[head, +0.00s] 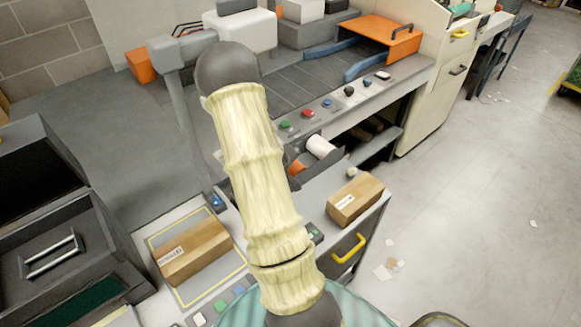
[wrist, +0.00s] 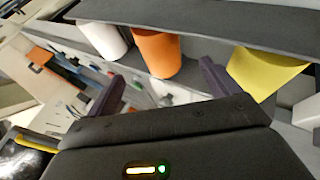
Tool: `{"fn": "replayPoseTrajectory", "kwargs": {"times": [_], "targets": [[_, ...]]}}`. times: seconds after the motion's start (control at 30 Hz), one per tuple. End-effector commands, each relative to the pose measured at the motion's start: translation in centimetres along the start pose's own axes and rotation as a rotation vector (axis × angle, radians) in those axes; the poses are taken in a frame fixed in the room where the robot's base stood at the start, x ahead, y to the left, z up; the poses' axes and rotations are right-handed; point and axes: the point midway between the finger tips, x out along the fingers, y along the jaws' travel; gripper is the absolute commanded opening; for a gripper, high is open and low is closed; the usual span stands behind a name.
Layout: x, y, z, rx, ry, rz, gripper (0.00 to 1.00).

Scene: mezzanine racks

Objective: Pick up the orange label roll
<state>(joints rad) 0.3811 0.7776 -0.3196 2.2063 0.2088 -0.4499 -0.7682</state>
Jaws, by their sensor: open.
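The orange label roll (wrist: 156,50) shows in the wrist view under a dark shelf edge, between a white roll (wrist: 104,40) on its left and a yellow roll (wrist: 262,72) on its right. My gripper (wrist: 161,73) is open, its two dark fingers apart with the orange roll in view between and beyond their tips. I cannot tell how much gap is left, and nothing is held. In the head view an orange piece (head: 297,167), probably this roll, shows beside the white roll, partly hidden by my arm. My gripper is hidden there.
A dark shelf edge (wrist: 200,22) runs close along the rolls in the wrist view. In the head view, cartons (head: 355,199) (head: 194,250) lie on the bench, and an orange-topped conveyor (head: 378,33) stands behind. The floor at right is mostly open, with paper scraps.

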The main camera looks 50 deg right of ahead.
Motion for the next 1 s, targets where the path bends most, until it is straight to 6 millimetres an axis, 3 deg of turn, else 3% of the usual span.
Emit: {"fn": "replayPoseTrajectory", "kwargs": {"times": [0.23, 0.73, 1.0], "targets": [[3.2, 0.2, 0.2, 0.004, -0.004, 0.001, 0.88], [4.1, 0.0, 0.0, 0.0, -0.001, 0.0, 0.88], [7.1, -0.2, -0.1, 0.002, -0.002, -0.001, 0.88]]}}
